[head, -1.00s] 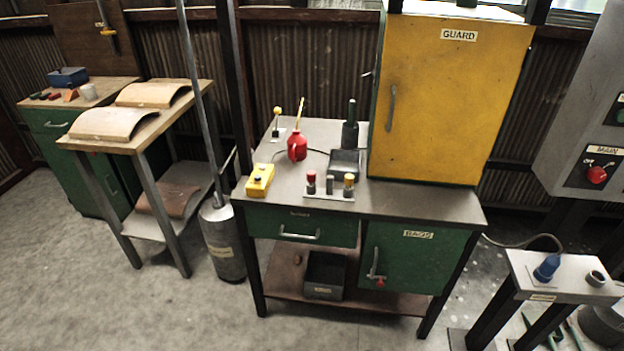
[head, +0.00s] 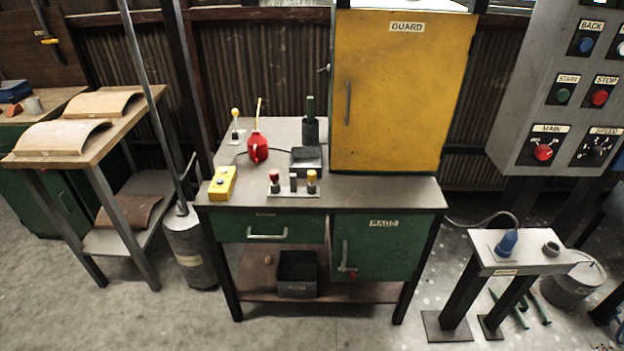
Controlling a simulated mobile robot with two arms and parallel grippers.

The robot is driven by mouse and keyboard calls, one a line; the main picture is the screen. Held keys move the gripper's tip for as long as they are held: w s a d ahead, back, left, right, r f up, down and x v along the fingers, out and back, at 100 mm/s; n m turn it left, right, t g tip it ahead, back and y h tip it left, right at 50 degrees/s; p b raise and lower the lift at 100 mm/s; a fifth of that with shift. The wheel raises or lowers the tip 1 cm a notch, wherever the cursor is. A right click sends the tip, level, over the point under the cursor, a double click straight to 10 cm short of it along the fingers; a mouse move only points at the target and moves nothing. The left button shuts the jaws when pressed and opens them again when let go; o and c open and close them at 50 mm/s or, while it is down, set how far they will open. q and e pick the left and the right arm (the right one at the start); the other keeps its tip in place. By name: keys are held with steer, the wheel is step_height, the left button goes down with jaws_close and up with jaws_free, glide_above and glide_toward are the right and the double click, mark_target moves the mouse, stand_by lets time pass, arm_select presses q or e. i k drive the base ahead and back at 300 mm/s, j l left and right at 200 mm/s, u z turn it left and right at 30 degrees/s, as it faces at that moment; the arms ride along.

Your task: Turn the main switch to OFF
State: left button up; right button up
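The main switch (head: 543,152) is a red rotary knob on a black plate labelled MAIN. It sits at the lower left of the grey control panel (head: 522,110) at the right of the head view. Small white markings flank the knob, but they are too small for me to read its setting surely. Neither of my grippers shows in the head view.
A START button (head: 562,95), a STOP button (head: 600,97) and a SPEED dial (head: 596,150) surround the switch. A small stand (head: 530,262) with a blue plug is below the panel. A workbench (head: 370,190) with a yellow GUARD cabinet (head: 395,95) fills the middle. Floor in front is clear.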

mark_target(543, 152)
steer(key=z, duration=1.25)
